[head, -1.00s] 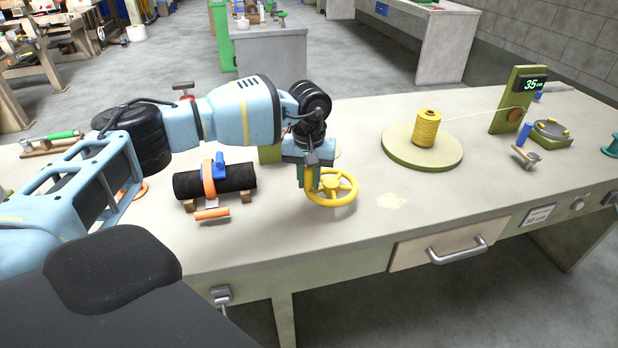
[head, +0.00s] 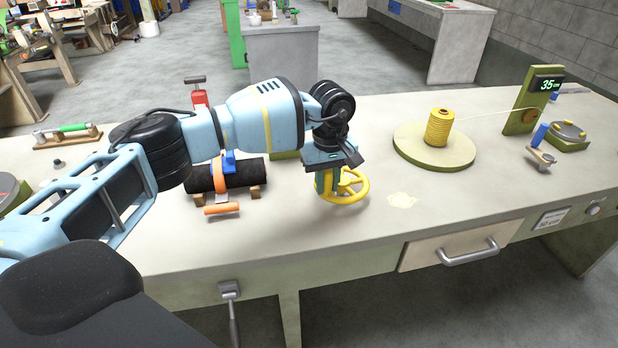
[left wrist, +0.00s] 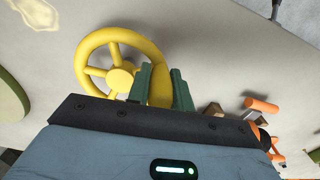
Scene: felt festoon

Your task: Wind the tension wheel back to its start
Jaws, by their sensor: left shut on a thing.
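The yellow tension wheel (head: 352,186) stands at the front middle of the bench. It also shows in the left wrist view (left wrist: 108,72), where its rim, hub and spokes are visible. My left gripper (head: 327,184) comes down on the wheel's left side in the head view. In the left wrist view its two green fingers (left wrist: 163,88) stand on either side of the rim, shut on it. Part of the rim is hidden behind the fingers and the gripper body. My right gripper is not in view.
A dark roll with an orange strap (head: 205,178) lies on wooden blocks left of the wheel. A yellow spool (head: 440,127) stands on a round olive base (head: 405,145) to the right, its cord running to a post (head: 518,112) with a display reading 35. A drawer (head: 430,248) is below.

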